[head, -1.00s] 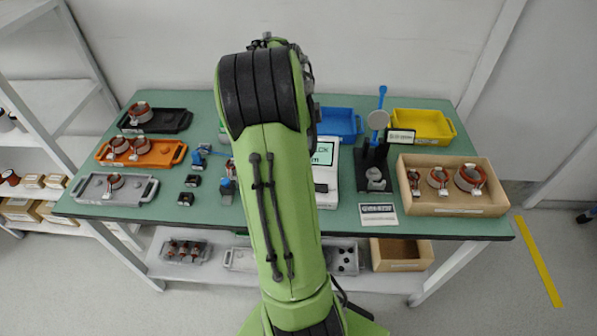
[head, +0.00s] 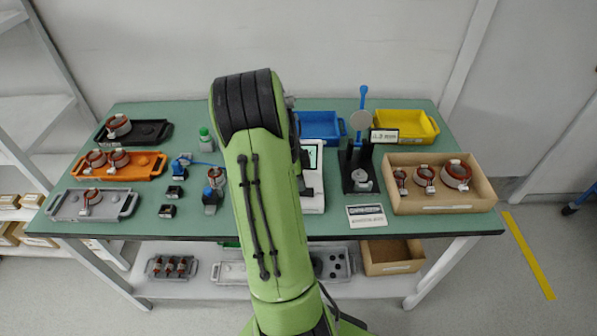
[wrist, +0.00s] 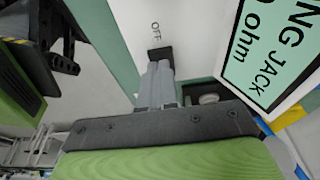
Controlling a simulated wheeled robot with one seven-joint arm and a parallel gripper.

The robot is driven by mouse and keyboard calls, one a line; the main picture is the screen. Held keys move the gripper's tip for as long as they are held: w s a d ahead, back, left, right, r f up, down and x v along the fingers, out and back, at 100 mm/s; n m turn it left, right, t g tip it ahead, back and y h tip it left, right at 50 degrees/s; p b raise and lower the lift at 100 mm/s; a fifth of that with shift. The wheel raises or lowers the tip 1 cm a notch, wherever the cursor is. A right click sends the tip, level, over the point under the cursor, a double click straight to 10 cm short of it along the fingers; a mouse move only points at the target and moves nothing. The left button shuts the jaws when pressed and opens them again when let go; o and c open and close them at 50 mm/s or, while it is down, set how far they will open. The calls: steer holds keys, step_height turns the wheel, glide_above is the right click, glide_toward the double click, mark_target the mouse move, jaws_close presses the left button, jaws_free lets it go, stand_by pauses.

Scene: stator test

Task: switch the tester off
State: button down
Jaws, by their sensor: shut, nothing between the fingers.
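The tester (head: 315,195) is a white box with a pale green screen (head: 313,155), partly hidden behind my arm in the head view. In the wrist view its screen (wrist: 270,50) shows part of a text with "JACK" and "ohm", and an "OFF" mark (wrist: 156,29) stands on a pale surface. A small black block (wrist: 160,53), which looks like a switch, lies just below that mark. My gripper (wrist: 158,68) is shut and empty, its grey fingertips right at this block. I cannot tell whether they touch it. The head view does not show the fingertips clearly.
A black gauge stand (head: 358,165) with a blue lever stands right of the tester. Right of it is a wooden tray (head: 440,208) with stators; blue (head: 320,125) and yellow (head: 405,122) bins stand behind. Small black blocks and a green-capped bottle (head: 205,140) are left of my arm.

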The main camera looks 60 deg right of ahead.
steer(key=shift+f, duration=0.15)
steer(key=shift+w+a+f+g+b, duration=0.1)
steer(key=shift+w+f+g+b, duration=0.1)
steer(key=shift+f+b, duration=0.15)
steer(key=shift+w+a+f+g+b, duration=0.1)
steer(key=shift+f+g+b, duration=0.1)
steer(key=shift+f+b, duration=0.1)
steer(key=shift+r+h, duration=0.15)
steer(key=shift+h, duration=0.15)
steer(key=shift+s, duration=0.1)
steer(key=shift+s+d, duration=0.1)
steer(key=shift+s+d+r, duration=0.3)
steer(key=shift+s+d, duration=0.05)
steer(key=shift+s, duration=0.25)
